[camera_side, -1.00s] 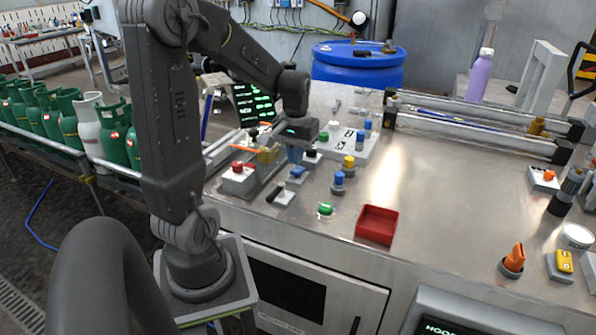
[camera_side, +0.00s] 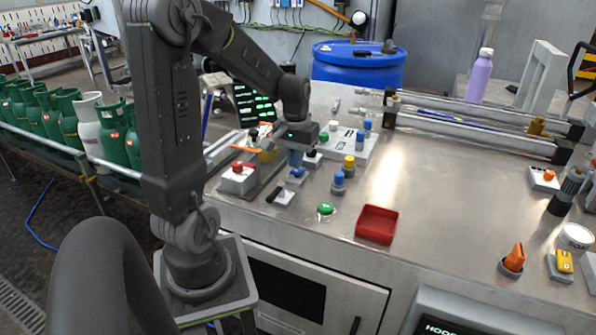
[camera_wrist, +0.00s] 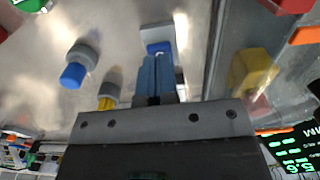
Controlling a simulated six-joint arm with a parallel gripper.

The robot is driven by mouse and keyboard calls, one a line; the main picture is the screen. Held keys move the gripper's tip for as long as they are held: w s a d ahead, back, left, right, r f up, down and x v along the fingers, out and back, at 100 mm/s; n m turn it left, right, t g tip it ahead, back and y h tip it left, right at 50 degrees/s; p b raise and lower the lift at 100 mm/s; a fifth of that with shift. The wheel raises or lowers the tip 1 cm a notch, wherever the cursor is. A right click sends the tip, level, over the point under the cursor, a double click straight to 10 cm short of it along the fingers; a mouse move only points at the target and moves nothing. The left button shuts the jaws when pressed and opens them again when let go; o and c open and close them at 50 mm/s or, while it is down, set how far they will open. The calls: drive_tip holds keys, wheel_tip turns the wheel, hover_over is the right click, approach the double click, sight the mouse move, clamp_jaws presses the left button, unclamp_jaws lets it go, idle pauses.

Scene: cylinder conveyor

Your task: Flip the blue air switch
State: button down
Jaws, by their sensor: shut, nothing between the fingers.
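The blue air switch (camera_side: 298,173) sits on a small light base on the metal worktop, right under my gripper. In the wrist view its blue part (camera_wrist: 158,47) shows just beyond my fingertips, on a pale base. My gripper (camera_side: 296,163) points down with its blue fingers together and nothing between them. It also shows in the wrist view (camera_wrist: 157,58), with the tips at the near edge of the switch. The fingers partly cover the switch, and I cannot tell whether they touch it.
A blue-topped knob (camera_side: 339,179) and a yellow-topped knob (camera_side: 349,163) stand to the right. The worktop right of the tray is mostly clear.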

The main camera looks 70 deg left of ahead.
drive_tip(key=shift+f, duration=0.85)
idle(0.3)
drive_tip(key=shift+r, duration=3.55)
drive_tip(key=s+d+r+m+t, duration=0.2)
drive_tip(key=s+d+m, duration=0.1)
drive_tip(key=d, duration=0.8)
drive_tip(key=s+d+r+m+t, duration=0.2)
drive_tip(key=d+m, duration=0.4)
drive_tip(key=d, duration=0.5)
drive_tip(key=shift+s+d+r+t, duration=0.25)
drive_tip(key=shift+s+r+t, duration=0.15)
drive_tip(key=shift+t, duration=0.4)
